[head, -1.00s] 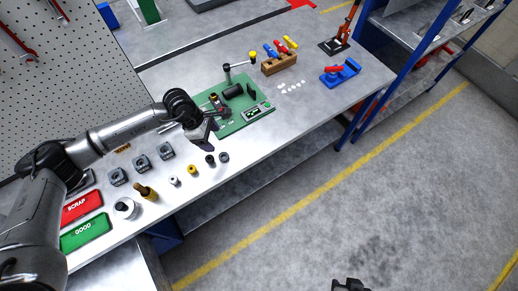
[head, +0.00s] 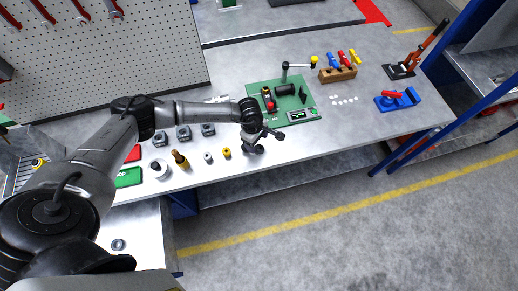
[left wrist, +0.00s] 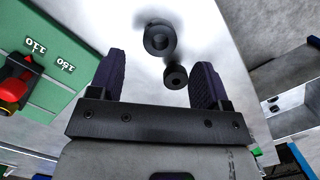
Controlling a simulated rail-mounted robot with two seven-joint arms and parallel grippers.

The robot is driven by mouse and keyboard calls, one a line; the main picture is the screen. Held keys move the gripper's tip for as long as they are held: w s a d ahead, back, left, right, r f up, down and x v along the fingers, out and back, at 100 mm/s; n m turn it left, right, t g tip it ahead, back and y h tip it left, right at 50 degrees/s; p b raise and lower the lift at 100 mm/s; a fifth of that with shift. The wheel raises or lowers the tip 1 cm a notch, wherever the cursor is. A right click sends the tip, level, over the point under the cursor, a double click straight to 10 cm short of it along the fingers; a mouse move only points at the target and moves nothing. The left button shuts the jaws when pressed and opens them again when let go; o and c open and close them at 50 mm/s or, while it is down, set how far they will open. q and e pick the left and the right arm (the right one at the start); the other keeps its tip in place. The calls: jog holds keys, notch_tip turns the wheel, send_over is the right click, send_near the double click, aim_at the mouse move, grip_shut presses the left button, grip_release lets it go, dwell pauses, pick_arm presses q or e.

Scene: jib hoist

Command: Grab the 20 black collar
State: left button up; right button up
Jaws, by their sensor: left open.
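In the left wrist view a larger black ring-shaped collar (left wrist: 159,40) and a smaller black collar (left wrist: 176,77) are on the metal bench top, close together. I see no size mark on either, so I cannot tell which is the 20. My left gripper (left wrist: 157,66) is open. In that view the smaller collar lies between its dark fingers, nearer the right one, and the larger one lies beyond the fingertips. In the head view my left gripper (head: 251,145) is low over the bench's front part and hides most of that spot. My right gripper is not in view.
The bench's front edge is close.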

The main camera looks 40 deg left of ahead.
aim_at(259, 149)
pick_arm(q)
jog(key=shift+d+f, duration=0.25)
jog(key=shift+f, duration=0.95)
jog(key=shift+d+f, duration=0.25)
jog(key=shift+f, duration=0.95)
jog(key=shift+c, duration=0.4)
jog(key=shift+w, duration=0.1)
jog(key=c, duration=1)
jog(key=shift+r, duration=0.1)
